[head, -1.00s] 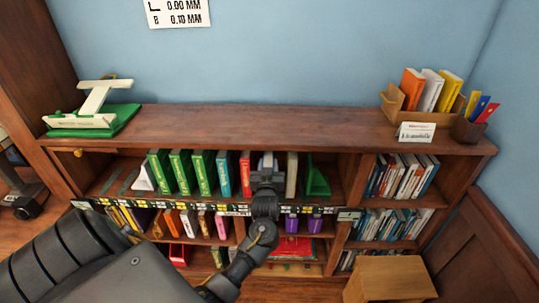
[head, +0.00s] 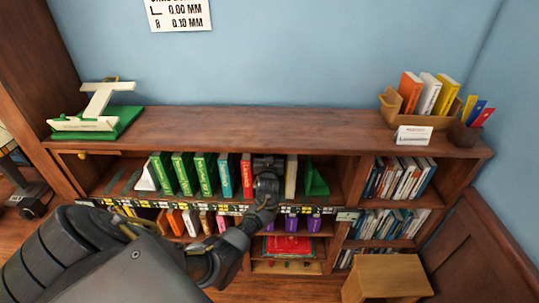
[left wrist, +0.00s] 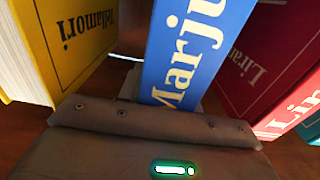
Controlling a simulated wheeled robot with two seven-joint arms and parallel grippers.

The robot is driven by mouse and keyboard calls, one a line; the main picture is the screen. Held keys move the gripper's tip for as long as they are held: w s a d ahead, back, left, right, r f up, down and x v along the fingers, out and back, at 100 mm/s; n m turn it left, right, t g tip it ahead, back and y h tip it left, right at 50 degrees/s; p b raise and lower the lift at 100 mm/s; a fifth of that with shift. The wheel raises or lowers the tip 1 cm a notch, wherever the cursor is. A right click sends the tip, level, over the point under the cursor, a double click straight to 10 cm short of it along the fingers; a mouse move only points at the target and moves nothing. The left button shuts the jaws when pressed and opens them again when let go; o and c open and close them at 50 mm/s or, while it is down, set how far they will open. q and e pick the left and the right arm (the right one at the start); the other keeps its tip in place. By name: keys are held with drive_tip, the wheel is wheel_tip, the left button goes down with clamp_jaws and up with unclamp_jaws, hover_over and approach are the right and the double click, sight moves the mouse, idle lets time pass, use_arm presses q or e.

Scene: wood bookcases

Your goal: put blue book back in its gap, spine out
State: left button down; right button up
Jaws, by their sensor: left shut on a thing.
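The blue book (left wrist: 188,50) with white lettering fills the middle of the left wrist view. In the head view it is hidden behind my left gripper (head: 268,168). My left gripper, also in the left wrist view (left wrist: 165,100), is shut on the blue book at the upper shelf. The book stands between a red book (head: 247,176) on the left and a cream-edged yellow book (head: 291,176) on the right in the head view. The wrist view shows these sides swapped, with the yellow book (left wrist: 75,35) left and the red book (left wrist: 262,50) right. How deep the blue book sits cannot be told.
A teal book (head: 225,175) and several green books (head: 184,173) stand further left on the shelf. A green bookend (head: 314,178) stands right of the yellow book. The bookcase top (head: 250,128) lies above. A wooden box (head: 388,280) stands on the floor at right.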

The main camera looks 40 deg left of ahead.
use_arm(q)
drive_tip(key=shift+f, duration=0.45)
drive_tip(key=shift+f, duration=0.1)
drive_tip(key=shift+f, duration=0.15)
drive_tip(key=c, duration=1)
unclamp_jaws()
drive_tip(key=shift+o, duration=0.2)
